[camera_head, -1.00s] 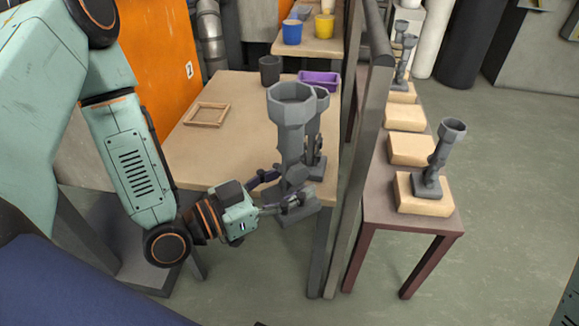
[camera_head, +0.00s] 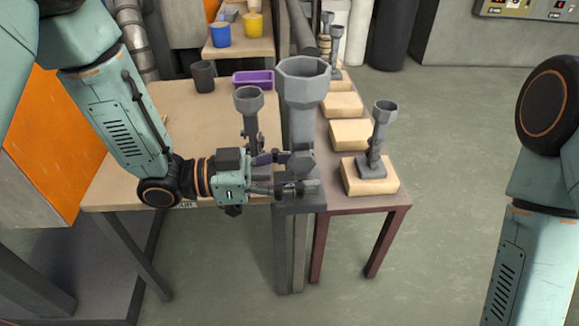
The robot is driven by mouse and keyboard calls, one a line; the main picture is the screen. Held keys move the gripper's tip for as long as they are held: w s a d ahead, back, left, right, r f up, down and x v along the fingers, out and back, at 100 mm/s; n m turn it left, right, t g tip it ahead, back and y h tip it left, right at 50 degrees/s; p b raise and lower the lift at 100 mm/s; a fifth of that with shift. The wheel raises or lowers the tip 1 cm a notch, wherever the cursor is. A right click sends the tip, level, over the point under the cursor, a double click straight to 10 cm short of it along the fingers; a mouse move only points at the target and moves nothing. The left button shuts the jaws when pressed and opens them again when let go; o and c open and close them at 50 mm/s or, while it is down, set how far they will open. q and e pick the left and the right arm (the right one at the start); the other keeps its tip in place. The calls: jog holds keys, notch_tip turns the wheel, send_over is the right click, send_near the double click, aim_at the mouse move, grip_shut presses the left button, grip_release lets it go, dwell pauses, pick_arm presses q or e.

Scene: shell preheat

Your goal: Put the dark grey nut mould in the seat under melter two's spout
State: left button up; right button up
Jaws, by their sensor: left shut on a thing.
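A dark grey mould (camera_head: 302,110), with a wide many-sided cup on top, a stem and a flat square base, is held upright in the middle of the head view. I take it for the nut mould. My left gripper (camera_head: 296,173) is shut on its lower part, just above the base, in front of the table's right front corner. The fingers partly hide that lower part. A similar grey mould (camera_head: 248,106) stands on the table behind the gripper. Melter two's spout and the seat cannot be made out. My right gripper is out of view; only its arm shows at the right.
The wooden table (camera_head: 185,110) carries a dark cup (camera_head: 203,76) and a purple tray (camera_head: 253,80). A post and divider stand behind the held mould. Right of it, a low brown bench (camera_head: 385,203) holds tan blocks, one bearing a grey mould (camera_head: 377,140). Open floor lies right.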

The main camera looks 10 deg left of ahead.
aim_at(317, 176)
pick_arm(q)
jog(key=shift+w+d+f+m+g+h, duration=0.15)
jog(key=shift+w+d+f+m+g, duration=0.65)
jog(key=shift+g, duration=0.45)
jog(key=shift+w+d+f+m+g+h, duration=0.15)
jog(key=shift+w+d+f+m+g, duration=0.6)
jog(key=shift+g, duration=0.5)
jog(key=shift+s+a+f+m+g+y, duration=0.1)
jog(key=shift+s+a+m+g+y, duration=0.15)
jog(key=shift+a+m+g, duration=0.55)
jog(key=shift+s+a+m+g+y, duration=0.25)
jog(key=shift+m+g, duration=0.5)
jog(key=shift+g, duration=0.8)
jog(key=shift+s+a+f+m+g+y, duration=0.15)
jog(key=shift+a+m+g+y, duration=0.15)
jog(key=shift+a+m+g, duration=0.65)
jog(key=shift+d+r, duration=0.1)
jog(key=shift+d, duration=0.25)
